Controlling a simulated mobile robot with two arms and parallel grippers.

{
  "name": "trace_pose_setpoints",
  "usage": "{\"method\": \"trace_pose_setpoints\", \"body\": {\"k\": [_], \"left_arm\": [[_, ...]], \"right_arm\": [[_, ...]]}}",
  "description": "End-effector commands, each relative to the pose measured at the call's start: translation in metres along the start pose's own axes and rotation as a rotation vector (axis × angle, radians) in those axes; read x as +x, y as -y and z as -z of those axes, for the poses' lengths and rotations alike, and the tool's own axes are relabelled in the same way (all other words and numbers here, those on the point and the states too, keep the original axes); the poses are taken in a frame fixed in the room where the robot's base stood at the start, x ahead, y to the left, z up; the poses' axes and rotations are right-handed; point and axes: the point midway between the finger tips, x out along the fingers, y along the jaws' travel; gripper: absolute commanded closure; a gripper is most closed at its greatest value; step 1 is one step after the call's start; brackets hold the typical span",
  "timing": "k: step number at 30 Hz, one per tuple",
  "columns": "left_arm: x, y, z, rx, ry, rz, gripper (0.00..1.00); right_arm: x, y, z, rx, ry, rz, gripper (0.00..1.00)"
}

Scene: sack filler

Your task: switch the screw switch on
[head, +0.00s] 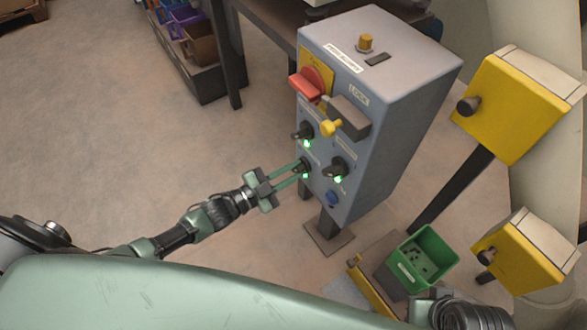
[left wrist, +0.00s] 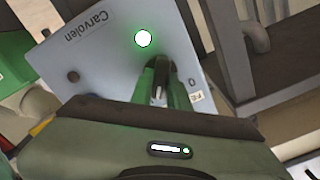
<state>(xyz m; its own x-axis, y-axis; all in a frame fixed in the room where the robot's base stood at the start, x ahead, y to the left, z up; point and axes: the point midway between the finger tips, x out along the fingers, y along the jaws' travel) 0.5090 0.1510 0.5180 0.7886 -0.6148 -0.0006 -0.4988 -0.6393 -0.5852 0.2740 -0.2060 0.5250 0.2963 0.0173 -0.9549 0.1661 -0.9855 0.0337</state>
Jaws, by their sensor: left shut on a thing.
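A grey control box (head: 400,90) on a post carries several black rotary knobs on its front. My left gripper (head: 301,168) comes in from the left and is shut on the lower-left black knob, with its fingers on either side. In the left wrist view the fingers (left wrist: 162,88) flank the black knob (left wrist: 158,92). A bright lamp (left wrist: 143,38) glows beside the knob; other green lamps glow by the other knobs in the head view. I cannot read which knob is the screw switch.
The box also has a red switch handle (head: 307,83), a yellow knob (head: 331,127) and a blue button (head: 332,198). Yellow boxes (head: 508,105) stand at the right. A green bin (head: 420,258) sits below.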

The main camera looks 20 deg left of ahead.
Motion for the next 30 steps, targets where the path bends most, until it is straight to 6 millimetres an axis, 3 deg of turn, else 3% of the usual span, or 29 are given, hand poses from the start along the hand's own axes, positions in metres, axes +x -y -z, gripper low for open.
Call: {"method": "trace_pose_setpoints", "body": {"k": [22,23,25,30], "left_arm": [[-0.0004,-0.0014,-0.0002,0.091,0.0,-0.002,1.0],[-0.0004,-0.0014,-0.0002,0.091,0.0,-0.002,0.78],[-0.0003,-0.0013,-0.0001,0.091,0.0,-0.002,0.62],[-0.0002,-0.0009,-0.0001,0.089,0.0,-0.001,0.62]], "right_arm": [[0.0045,0.0,0.0052,-0.001,-0.008,0.0,1.0],[0.0044,0.0,0.0051,-0.001,-0.008,0.0,1.0],[0.0043,0.0002,0.0049,-0.001,-0.007,0.001,1.0],[0.0042,0.0008,0.0038,0.001,-0.005,0.002,1.0]]}}
